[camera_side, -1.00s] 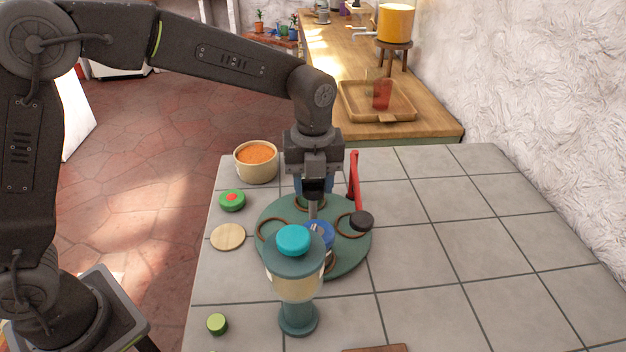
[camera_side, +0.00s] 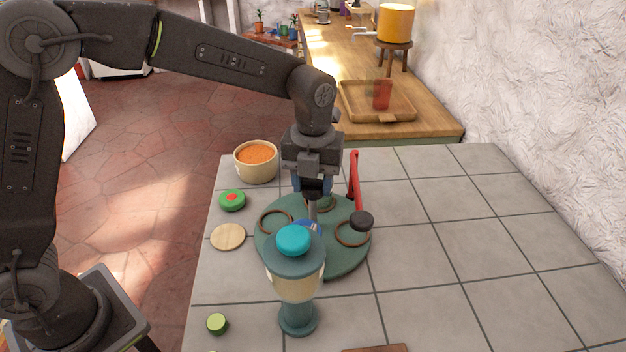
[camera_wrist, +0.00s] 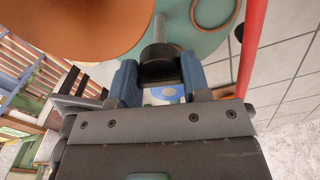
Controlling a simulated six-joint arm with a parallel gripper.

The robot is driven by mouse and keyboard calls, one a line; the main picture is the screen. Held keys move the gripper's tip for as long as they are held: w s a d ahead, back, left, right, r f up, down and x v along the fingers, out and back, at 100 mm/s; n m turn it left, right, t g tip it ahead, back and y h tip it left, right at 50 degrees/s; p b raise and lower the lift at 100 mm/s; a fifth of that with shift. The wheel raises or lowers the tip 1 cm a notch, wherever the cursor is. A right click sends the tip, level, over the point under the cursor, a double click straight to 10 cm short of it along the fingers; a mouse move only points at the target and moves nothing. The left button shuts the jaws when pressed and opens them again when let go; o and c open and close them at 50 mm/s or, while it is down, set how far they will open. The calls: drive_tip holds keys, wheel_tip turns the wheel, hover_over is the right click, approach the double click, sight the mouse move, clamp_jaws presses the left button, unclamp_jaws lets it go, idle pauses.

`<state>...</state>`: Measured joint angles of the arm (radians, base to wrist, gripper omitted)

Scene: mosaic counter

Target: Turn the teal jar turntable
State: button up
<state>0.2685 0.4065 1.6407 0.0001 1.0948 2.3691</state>
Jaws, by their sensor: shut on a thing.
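The teal turntable (camera_side: 335,258) is a round disc on the tiled counter, with brown rings (camera_side: 352,234) on its top. A grey post (camera_side: 312,207) stands on it with a dark knob on top, and the knob shows in the wrist view (camera_wrist: 160,66). My gripper (camera_side: 312,190) points down over the disc, its blue fingers shut on the dark knob. In the wrist view my gripper (camera_wrist: 160,80) has a finger on each side of the knob. A blue-topped jar (camera_side: 308,229) on the disc is mostly hidden behind a teal-lidded dispenser (camera_side: 295,262).
The tall dispenser stands in front of the disc. A red bar (camera_side: 354,180) with a black round end (camera_side: 361,220) stands close on the right. The counter's right side is clear.

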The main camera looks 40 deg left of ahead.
drive_tip(key=shift+m, duration=3.7)
drive_tip(key=o, duration=1.3)
drive_tip(key=shift+r, duration=0.1)
wheel_tip(320, 180, up, 14)
drive_tip(key=shift+f, duration=0.15)
drive_tip(key=shift+c, duration=0.2)
